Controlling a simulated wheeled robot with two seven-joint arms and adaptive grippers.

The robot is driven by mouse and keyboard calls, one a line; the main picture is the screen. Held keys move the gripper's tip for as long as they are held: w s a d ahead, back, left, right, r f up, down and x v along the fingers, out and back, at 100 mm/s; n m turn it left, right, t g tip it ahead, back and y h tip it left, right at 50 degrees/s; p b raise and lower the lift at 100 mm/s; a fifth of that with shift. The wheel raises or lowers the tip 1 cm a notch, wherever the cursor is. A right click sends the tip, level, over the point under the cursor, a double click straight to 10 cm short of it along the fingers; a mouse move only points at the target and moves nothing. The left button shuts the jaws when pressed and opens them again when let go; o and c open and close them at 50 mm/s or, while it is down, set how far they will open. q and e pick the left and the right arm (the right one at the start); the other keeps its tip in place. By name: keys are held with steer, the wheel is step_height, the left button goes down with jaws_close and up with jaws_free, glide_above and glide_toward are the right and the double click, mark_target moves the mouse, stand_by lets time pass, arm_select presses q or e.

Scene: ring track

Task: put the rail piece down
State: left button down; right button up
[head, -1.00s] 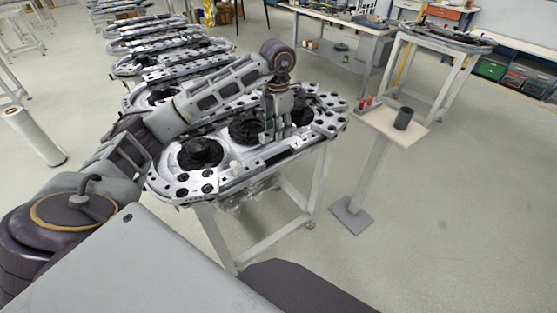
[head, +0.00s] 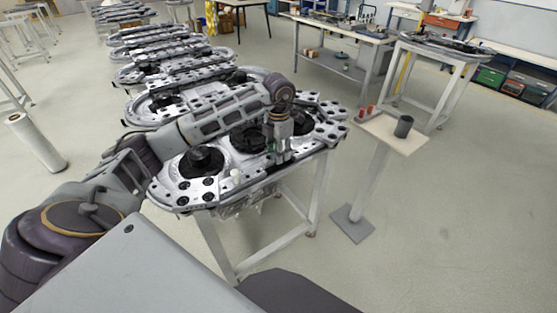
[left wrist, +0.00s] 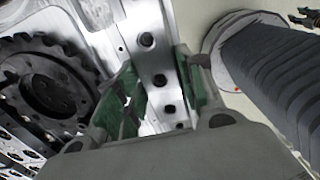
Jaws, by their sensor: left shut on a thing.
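My left gripper (head: 281,157) points down over the near edge of the ring track (head: 190,186). In the left wrist view its green-padded fingers (left wrist: 158,100) are shut on the rail piece (left wrist: 153,60), a silver strip with a row of dark holes. The strip runs between the pads and on past them. In the head view the gripper partly hides the rail piece, and I cannot tell whether the piece touches the track. A black toothed wheel (left wrist: 45,80) of the track is left of the fingers.
A small pedestal table (head: 385,131) with a dark grey cup (head: 403,126) and small red pieces (head: 366,111) stands to the right of the track. More ring tracks (head: 160,45) line up behind.

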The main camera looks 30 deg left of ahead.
steer(key=shift+a, duration=0.3)
arm_select(q)
steer(key=shift+f, duration=0.1)
steer(key=shift+f, duration=1.75)
arm_select(e)
steer(key=shift+r, duration=0.1)
arm_select(q)
steer(key=shift+f, duration=0.15)
steer(key=c, duration=0.9)
jaws_free()
arm_select(e)
steer(key=shift+d, duration=0.15)
